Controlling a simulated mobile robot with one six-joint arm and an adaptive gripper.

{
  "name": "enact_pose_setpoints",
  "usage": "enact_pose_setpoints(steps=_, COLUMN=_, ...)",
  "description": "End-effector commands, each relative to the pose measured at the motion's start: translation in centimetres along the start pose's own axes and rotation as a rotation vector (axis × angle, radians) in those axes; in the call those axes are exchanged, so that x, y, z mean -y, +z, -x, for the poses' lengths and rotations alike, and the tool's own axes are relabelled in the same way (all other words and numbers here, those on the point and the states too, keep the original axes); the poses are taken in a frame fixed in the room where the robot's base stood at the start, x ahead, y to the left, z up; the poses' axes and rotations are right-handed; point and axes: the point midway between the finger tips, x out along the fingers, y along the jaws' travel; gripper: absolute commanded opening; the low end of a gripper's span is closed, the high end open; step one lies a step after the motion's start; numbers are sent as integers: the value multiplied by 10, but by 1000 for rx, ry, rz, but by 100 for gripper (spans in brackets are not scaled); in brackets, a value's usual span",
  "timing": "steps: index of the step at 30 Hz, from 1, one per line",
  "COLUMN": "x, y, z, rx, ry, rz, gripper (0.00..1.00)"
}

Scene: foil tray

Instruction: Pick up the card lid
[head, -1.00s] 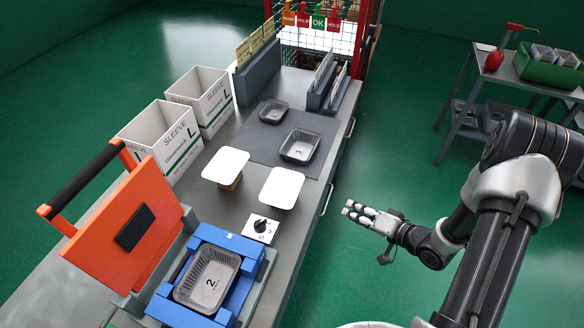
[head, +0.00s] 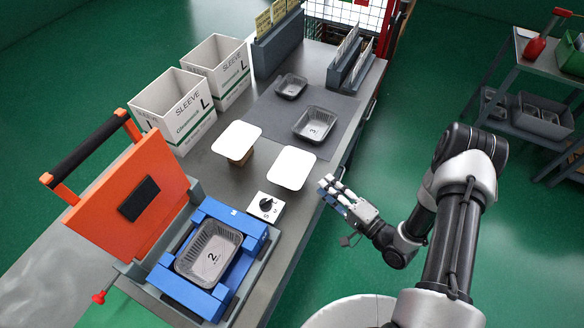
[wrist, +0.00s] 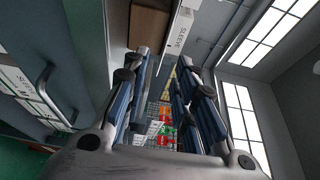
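Two white card lids lie on the bench in the head view. One lid (head: 237,138) rests on a brown block (head: 240,158); the other lid (head: 291,168) is nearer my arm, with its support hidden. My gripper (head: 329,187) is just right of the nearer lid, at the bench's right edge, apart from it. The gripper is open and empty; its fingers stand apart in the wrist view (wrist: 165,80). A foil tray marked 2 (head: 209,256) sits in the blue holder (head: 246,222) of the sealer.
The sealer's orange cover (head: 130,205) stands open at left. A dial box (head: 266,207) is in front of the lids. Tray 3 (head: 314,125) and a smaller tray (head: 291,86) lie on a dark mat (head: 262,118). Two sleeve boxes (head: 172,108) (head: 215,70) stand behind.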

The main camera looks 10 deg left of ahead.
Motion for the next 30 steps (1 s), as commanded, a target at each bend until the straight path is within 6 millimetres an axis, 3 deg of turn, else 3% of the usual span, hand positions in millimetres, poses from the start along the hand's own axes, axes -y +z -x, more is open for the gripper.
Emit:
enact_pose_setpoints(steps=8, x=1, y=-2, z=-24, rx=0, ry=-1, rz=4, gripper=26)
enact_pose_setpoints(steps=18, x=3, y=-7, z=-68, rx=0, ry=0, rz=3, gripper=26)
enact_pose_setpoints(steps=26, x=4, y=-7, z=-71, rx=-1, ry=0, rz=2, gripper=26)
enact_pose_setpoints(steps=30, x=4, y=-7, z=-71, rx=-1, ry=0, rz=2, gripper=18)
